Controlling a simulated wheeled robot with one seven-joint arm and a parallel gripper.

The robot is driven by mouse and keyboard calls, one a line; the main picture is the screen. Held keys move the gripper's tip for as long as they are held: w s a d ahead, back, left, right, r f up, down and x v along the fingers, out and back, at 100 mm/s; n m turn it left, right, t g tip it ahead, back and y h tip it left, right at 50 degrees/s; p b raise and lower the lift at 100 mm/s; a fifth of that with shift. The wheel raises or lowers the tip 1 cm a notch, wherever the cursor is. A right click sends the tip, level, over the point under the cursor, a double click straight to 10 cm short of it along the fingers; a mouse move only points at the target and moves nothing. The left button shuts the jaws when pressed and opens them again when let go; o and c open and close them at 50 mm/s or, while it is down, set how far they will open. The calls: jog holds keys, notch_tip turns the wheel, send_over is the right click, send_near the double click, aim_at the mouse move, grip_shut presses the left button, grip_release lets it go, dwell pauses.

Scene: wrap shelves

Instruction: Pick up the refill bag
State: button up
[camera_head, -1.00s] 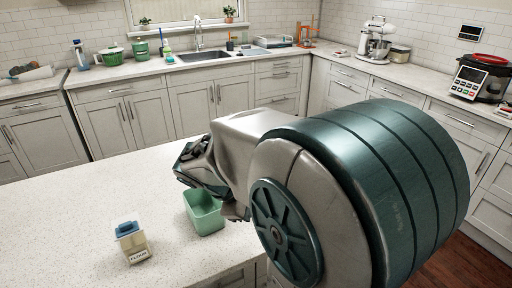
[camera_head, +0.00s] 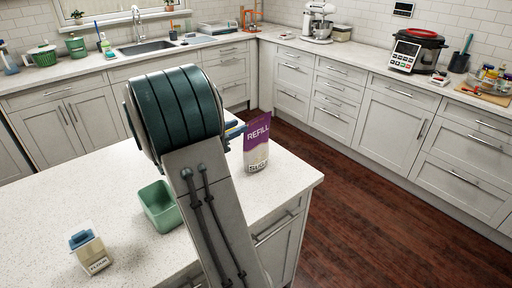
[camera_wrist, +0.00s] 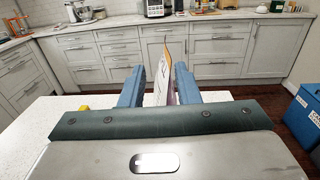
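The refill bag (camera_head: 257,146) is purple and white with "REFILL" on it. It stands upright on the island counter near its far right corner. In the wrist view the bag (camera_wrist: 164,75) shows nearly edge-on between the two blue fingers of my gripper (camera_wrist: 160,68), closer to the right finger. The fingers are apart, with a clear gap on the bag's left side. In the head view my gripper (camera_head: 239,129) is mostly hidden behind my arm, with blue finger parts showing at the bag's left edge. Contact with the bag cannot be told.
A green open bin (camera_head: 160,207) and a flour container (camera_head: 89,251) stand on the white island counter (camera_head: 40,215), left of my arm. A small yellow thing (camera_wrist: 84,108) shows left of the fingers. A blue bin (camera_wrist: 306,115) stands on the floor at the right.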

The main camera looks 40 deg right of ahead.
aim_at(254, 126)
jog(key=shift+s+d+f+p, duration=0.1)
jog(key=shift+s+d+p, duration=0.15)
jog(key=shift+d, duration=0.9)
jog(key=shift+s+d+p, duration=0.15)
jog(key=shift+d+p, duration=0.1)
jog(key=shift+d, duration=0.95)
jog(key=shift+s+d+f+p, duration=0.1)
jog(key=shift+s+d+p, duration=0.15)
jog(key=shift+d, duration=0.9)
grip_shut()
jog(key=shift+r, duration=0.1)
